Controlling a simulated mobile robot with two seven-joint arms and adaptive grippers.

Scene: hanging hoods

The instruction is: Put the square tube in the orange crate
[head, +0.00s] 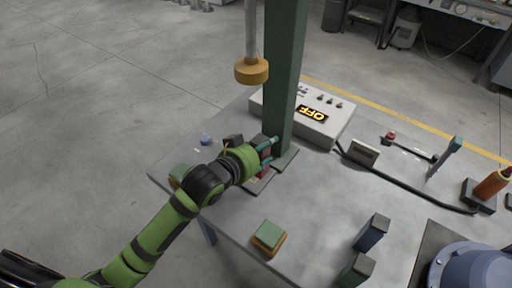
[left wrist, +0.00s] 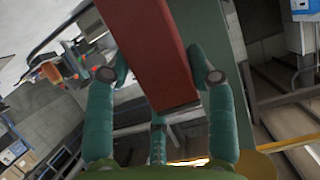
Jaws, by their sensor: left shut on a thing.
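My left gripper (head: 267,157) is beside the foot of a tall dark green post on the table. In the left wrist view its teal fingers (left wrist: 163,78) are shut on a long red square-sided bar, which looks like the square tube (left wrist: 150,45). Little of the tube shows in the head view, where the gripper and arm cover most of it. No orange crate can be made out in either view. My right gripper is not in view.
The green post (head: 286,75) stands close to my gripper. A yellow-ended hood (head: 251,71) hangs above. A control box reading OFF (head: 312,114) lies behind. Green and yellow blocks (head: 268,236) and dark upright blocks (head: 371,232) stand nearer. The table's middle is mostly clear.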

